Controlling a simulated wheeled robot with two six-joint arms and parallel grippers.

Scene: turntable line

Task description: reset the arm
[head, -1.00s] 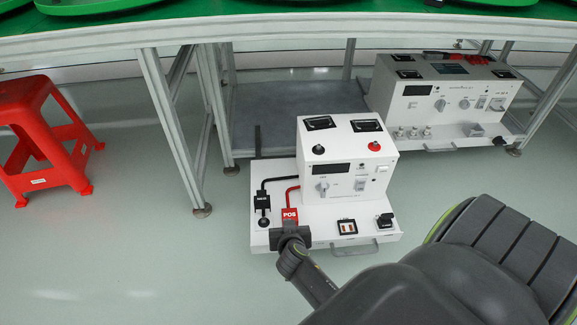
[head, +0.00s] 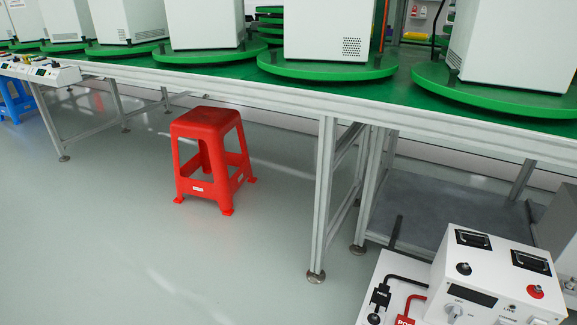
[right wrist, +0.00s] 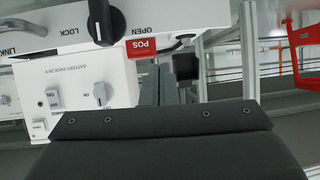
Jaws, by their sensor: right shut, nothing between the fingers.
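My right gripper (right wrist: 160,120) shows in the right wrist view as a wide dark shape with small screws across the bottom. It is shut and holds nothing. The white battery pack unit (right wrist: 95,72) is beyond it, upside down in that view, with a red POS plug (right wrist: 142,46) and a black knob (right wrist: 100,22) between the LOCK and OPEN marks. In the head view the same unit (head: 495,258) stands at the lower right, cut by the frame edge. No arm of mine shows in the head view, and my left gripper is out of sight.
A long table (head: 262,102) carries several green turntables (head: 325,68) with white boxes. Its metal legs (head: 322,190) stand close to the unit. A red stool (head: 210,150) is left of the legs. Floor at lower left is clear.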

